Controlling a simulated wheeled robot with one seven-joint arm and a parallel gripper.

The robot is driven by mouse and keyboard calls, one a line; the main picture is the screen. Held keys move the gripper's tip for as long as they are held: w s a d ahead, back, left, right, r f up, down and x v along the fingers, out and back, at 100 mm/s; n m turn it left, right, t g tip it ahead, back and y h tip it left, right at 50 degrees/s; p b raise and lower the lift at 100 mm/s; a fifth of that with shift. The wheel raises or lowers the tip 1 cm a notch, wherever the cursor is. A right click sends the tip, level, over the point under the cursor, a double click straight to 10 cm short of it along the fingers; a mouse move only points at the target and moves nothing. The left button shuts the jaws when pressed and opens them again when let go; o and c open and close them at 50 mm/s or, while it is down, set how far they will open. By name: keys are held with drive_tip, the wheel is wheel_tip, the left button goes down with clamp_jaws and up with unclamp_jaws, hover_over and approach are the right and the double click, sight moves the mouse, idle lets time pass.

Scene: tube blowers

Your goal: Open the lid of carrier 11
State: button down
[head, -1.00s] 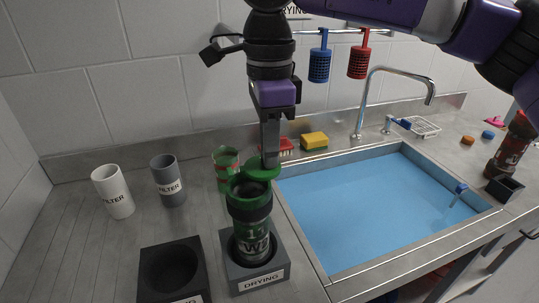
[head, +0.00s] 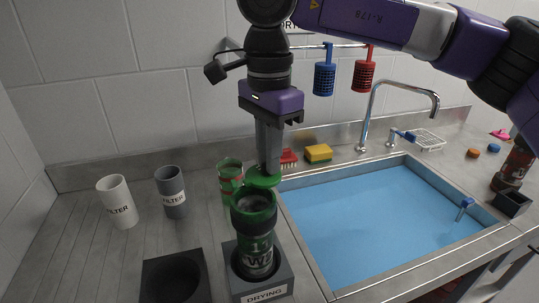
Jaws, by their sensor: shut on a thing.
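Carrier 11 (head: 258,246) is a dark and green cylinder standing upright in the grey holder marked DRYING (head: 262,292). Its top is open and shows a dark inside. The green lid (head: 263,178) is swung up at the far side of the rim, and its hinge is hard to make out. My gripper (head: 270,168) points down from above, with its fingers shut on the lid at the back of the carrier's mouth. The fingertips are partly hidden by the lid.
An empty dark holder (head: 152,290) stands left of the carrier. White (head: 117,203) and grey (head: 171,190) filter cups and a green-red carrier (head: 229,176) stand behind. A water-filled sink (head: 375,225) lies right, with a tap (head: 402,88) behind it.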

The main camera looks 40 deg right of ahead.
drive_tip(key=c, duration=1.4)
unclamp_jaws()
drive_tip(key=shift+c, duration=0.2)
drive_tip(key=shift+r, duration=0.15)
wheel_tip(320, 180, up, 8)
drive_tip(key=shift+f, duration=0.25)
drive_tip(key=shift+s, duration=0.1)
